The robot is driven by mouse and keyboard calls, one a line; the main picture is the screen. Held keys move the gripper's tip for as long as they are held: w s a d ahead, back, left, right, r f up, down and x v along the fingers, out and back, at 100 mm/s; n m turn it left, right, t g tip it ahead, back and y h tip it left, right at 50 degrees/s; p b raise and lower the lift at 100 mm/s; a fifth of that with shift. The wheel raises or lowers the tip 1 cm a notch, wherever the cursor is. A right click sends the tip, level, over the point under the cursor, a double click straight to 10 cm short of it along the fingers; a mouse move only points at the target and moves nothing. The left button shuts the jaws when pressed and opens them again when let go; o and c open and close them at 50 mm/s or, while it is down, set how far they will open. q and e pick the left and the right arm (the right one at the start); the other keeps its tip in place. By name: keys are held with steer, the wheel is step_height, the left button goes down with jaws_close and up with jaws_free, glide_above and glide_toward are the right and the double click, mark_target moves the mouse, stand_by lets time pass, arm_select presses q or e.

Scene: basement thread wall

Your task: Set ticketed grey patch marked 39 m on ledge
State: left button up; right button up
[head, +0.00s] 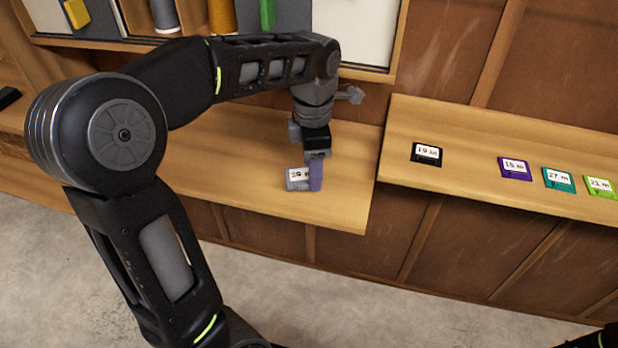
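The grey patch (297,174) has a white ticket on which I read 39 m, its first digit less clear. It is at the lower wooden surface (240,150), near its right end; I cannot tell whether it rests there or is slightly raised. My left gripper (316,178) reaches down over the patch's right end, with a lavender finger in front of it. The finger hides that end, and I cannot tell whether the fingers are closed on it. My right gripper is out of view. The raised wooden ledge (470,135) is to the right.
On the raised ledge lie ticketed patches in a row: black (426,154), purple (514,168), teal (559,179) and green (600,186). Bare wood shows between black and purple. A rack with thread spools (222,15) stands behind. My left arm crosses the left side.

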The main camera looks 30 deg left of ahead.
arm_select(q)
steer(key=shift+f, duration=0.2)
steer(key=shift+f, duration=1.85)
steer(key=shift+f, duration=0.15)
steer(key=o, duration=1.3)
steer(key=shift+r, duration=0.25)
step_height(320, 180, up, 10)
steer(key=shift+f, duration=0.1)
steer(key=shift+r+p, duration=0.8)
steer(key=shift+r, duration=0.25)
